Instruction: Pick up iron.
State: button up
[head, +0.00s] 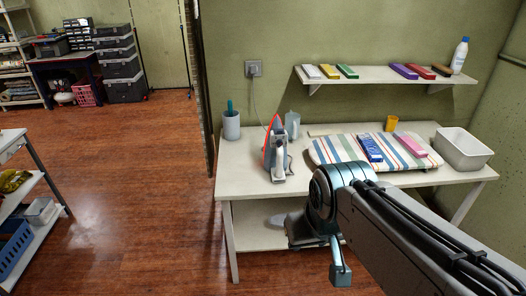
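The iron (275,152) stands upright on its heel near the left end of a white table (245,180). It has a grey and white body with a red-orange edge, and a cord runs up from it to a wall socket (253,68). My arm reaches in from the lower right. What seems to be my gripper (340,274) hangs low in front of the table, below and to the right of the iron and apart from it. Its fingers cannot be made out clearly, and nothing is seen held in it.
A grey cup with a teal handle in it (231,124) and a translucent bottle (292,124) stand close to the iron. A striped ironing pad (330,150) bears blue and pink boxes. A white bin (464,150) is at right. A wall shelf (385,75) hangs above. Floor at left is clear.

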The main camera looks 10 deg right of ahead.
aim_at(275, 160)
jog(key=u, duration=0.55)
jog(key=i, duration=1.35)
jog(key=z, duration=0.75)
